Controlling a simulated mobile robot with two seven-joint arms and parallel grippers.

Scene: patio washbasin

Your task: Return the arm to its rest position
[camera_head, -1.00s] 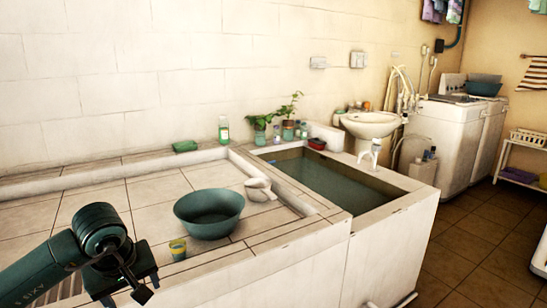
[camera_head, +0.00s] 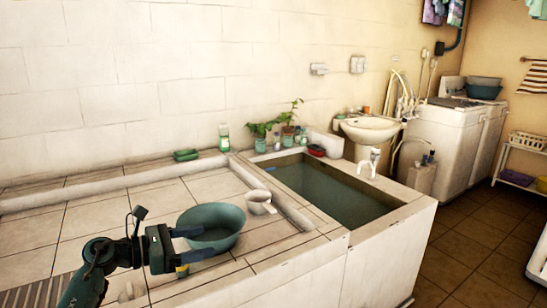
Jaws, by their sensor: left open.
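My left gripper (camera_head: 198,242) comes in from the lower left. Its two fingers are apart and point right, in front of the teal bowl (camera_head: 222,215). Nothing shows held between them. The bowl sits on the tiled counter, and its near left part is hidden behind the fingers. A small yellow cup (camera_head: 182,271) stands on the counter, mostly hidden under the gripper. A white dipper (camera_head: 259,203) rests behind and to the right of the bowl. My right gripper does not show.
A water-filled basin (camera_head: 335,188) lies right of the counter. A green soap dish (camera_head: 186,155), a bottle (camera_head: 224,137) and potted plants (camera_head: 262,128) stand on the ledge along the wall.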

